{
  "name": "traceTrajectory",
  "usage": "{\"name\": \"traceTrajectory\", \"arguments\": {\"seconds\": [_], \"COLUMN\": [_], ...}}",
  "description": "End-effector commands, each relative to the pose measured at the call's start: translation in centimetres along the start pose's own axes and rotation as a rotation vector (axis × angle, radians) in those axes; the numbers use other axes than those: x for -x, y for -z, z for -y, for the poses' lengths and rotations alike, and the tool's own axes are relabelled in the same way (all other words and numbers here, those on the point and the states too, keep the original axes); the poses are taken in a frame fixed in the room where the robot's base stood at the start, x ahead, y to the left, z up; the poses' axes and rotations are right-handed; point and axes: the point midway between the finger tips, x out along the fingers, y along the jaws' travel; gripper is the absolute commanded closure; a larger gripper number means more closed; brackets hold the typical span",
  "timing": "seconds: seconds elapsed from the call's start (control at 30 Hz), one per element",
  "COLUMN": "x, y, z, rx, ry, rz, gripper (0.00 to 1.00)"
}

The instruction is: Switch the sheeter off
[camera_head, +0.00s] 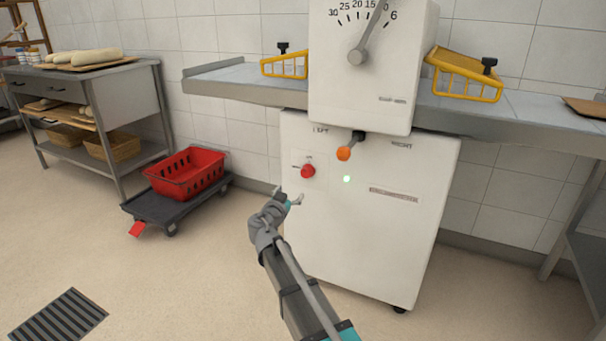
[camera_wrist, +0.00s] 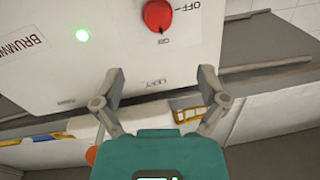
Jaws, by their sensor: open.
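The sheeter is a white machine (camera_head: 370,235) with a large dial (camera_head: 362,50) on its upper housing. A red rotary knob (camera_head: 308,171) sits on its front, left of a lit green lamp (camera_head: 347,179). In the wrist view, which is turned over, the red knob (camera_wrist: 157,15) has an OFF mark to its right and an ON mark below. Its pointer appears to be toward ON. The green lamp (camera_wrist: 82,35) is lit there too. My gripper (camera_head: 289,195) is open and empty, a little below and left of the knob, apart from it.
An orange ball-ended lever (camera_head: 344,153) sticks out right of the knob. Yellow guards (camera_head: 466,75) flank the dial housing above the grey table. A red crate (camera_head: 186,173) on a dark dolly (camera_head: 178,206) stands left. The floor in front is mostly clear.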

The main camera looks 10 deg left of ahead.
Motion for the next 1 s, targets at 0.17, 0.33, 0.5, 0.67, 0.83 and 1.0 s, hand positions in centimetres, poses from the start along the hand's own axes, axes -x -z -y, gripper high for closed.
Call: {"name": "traceTrajectory", "arguments": {"seconds": [0.17,0.33,0.5,0.67,0.83,1.0], "x": [0.0,-0.2,-1.1,-2.7,-5.2,-7.9], "y": [0.0,0.0,0.0,0.0,-0.1,-0.1], "z": [-0.1,-0.1,-0.1,0.0,0.0,0.0], "rx": [0.001,0.001,0.001,0.001,0.001,0.001], "ry": [-0.002,-0.003,-0.004,-0.004,-0.005,-0.005], "rz": [0.001,0.001,0.001,0.001,0.001,0.001], "gripper": [0.08,0.08,0.08,0.08,0.08,0.08]}}
